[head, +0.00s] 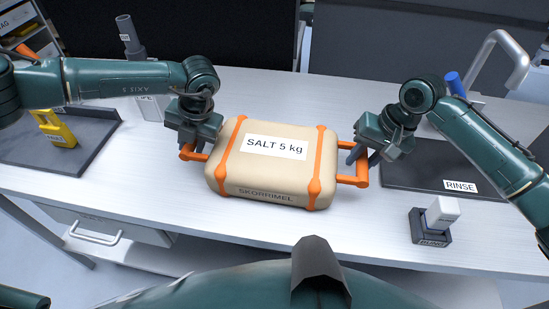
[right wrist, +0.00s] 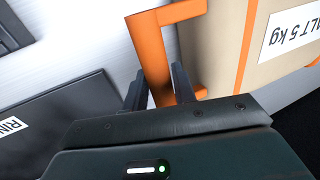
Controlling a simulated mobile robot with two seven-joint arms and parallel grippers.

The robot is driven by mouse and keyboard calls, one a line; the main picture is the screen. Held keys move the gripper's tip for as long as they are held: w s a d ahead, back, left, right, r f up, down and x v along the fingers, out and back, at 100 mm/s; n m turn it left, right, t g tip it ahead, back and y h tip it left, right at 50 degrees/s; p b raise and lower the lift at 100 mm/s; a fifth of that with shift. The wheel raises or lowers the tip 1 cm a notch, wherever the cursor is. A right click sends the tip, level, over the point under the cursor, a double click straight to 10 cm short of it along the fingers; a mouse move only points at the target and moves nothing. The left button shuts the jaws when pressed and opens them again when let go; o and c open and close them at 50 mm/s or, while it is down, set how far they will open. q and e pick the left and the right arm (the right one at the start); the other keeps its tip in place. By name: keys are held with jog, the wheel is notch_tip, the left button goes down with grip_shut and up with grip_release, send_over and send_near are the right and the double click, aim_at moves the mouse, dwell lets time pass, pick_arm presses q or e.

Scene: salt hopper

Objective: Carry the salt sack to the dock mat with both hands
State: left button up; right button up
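The salt sack (head: 265,172) is a beige block with orange straps and an orange handle at each end, labelled "SALT 5 kg". It is level at the middle of the white table; I cannot tell if it touches the top. My left gripper (head: 194,146) is at its left handle, with the finger gap hidden. My right gripper (head: 364,158) is at the right handle; in the right wrist view its fingers (right wrist: 160,88) stand close against both sides of the orange handle bar (right wrist: 152,50). No mat reads as the dock mat.
A dark mat (head: 22,146) with a yellow item (head: 54,128) lies at left. Another dark mat (head: 415,172), labelled "RINSE", lies at right by a tap (head: 490,50). A small white block (head: 442,213) on a dark base stands front right. The table front before the sack is clear.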

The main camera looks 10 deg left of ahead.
pick_arm(q)
grip_shut()
pick_arm(e)
grip_shut()
dwell(0.6)
